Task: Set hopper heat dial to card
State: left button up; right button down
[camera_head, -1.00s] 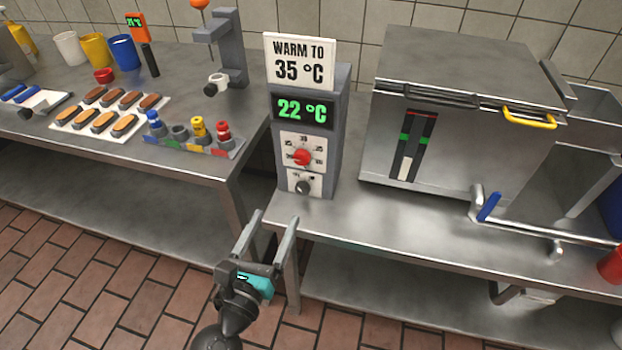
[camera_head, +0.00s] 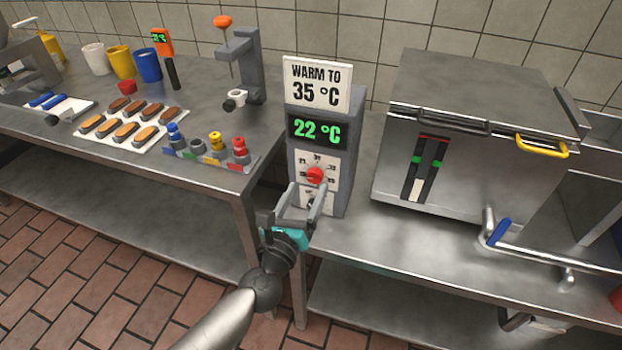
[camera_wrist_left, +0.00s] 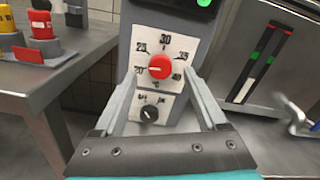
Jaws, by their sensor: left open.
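The grey control post stands on the right steel counter. Its card (camera_head: 317,84) reads "WARM TO 35 °C" and its green display (camera_head: 317,131) reads 22 °C. Below is the red heat dial (camera_head: 315,175), on a white scale plate; it also shows in the left wrist view (camera_wrist_left: 160,67), with its pale mark towards the lower left, near 20. A small black knob (camera_wrist_left: 149,114) sits under it. My left gripper (camera_head: 305,190) is open in front of the post, its fingers either side of the lower plate and empty. My right gripper is not in view.
A steel hopper box (camera_head: 470,150) with a yellow handle (camera_head: 541,146) stands to the right, with a blue-handled pipe (camera_head: 498,232) in front. The left counter holds filled pastries, cups and a rack of coloured knobs (camera_head: 215,150). A gap separates the counters.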

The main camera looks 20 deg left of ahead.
aim_at(313, 177)
pick_arm(q)
jog(key=shift+w+d, duration=0.1)
jog(key=shift+w, duration=1.8)
grip_shut()
